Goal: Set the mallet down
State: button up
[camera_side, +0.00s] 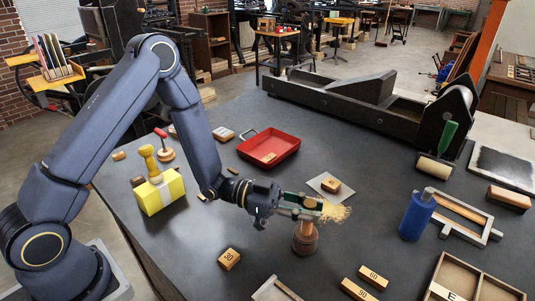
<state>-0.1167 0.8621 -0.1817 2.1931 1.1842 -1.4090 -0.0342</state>
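The mallet (305,239) is a brown wooden piece with a rounded, roughly cylindrical lower body. It hangs or stands upright directly below my fingertips, near the middle of the dark table (350,240). My gripper (307,206) reaches in from the left, with its fingers pointing right, and appears shut on the mallet's upper part. The fingers hide most of that upper part. I cannot tell whether the mallet's bottom touches the table.
A red tray (269,148) stands farther back. A blue bottle (417,217) stands to the right. Some table around the mallet is bare.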

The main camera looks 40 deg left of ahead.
jog(key=o, duration=0.4)
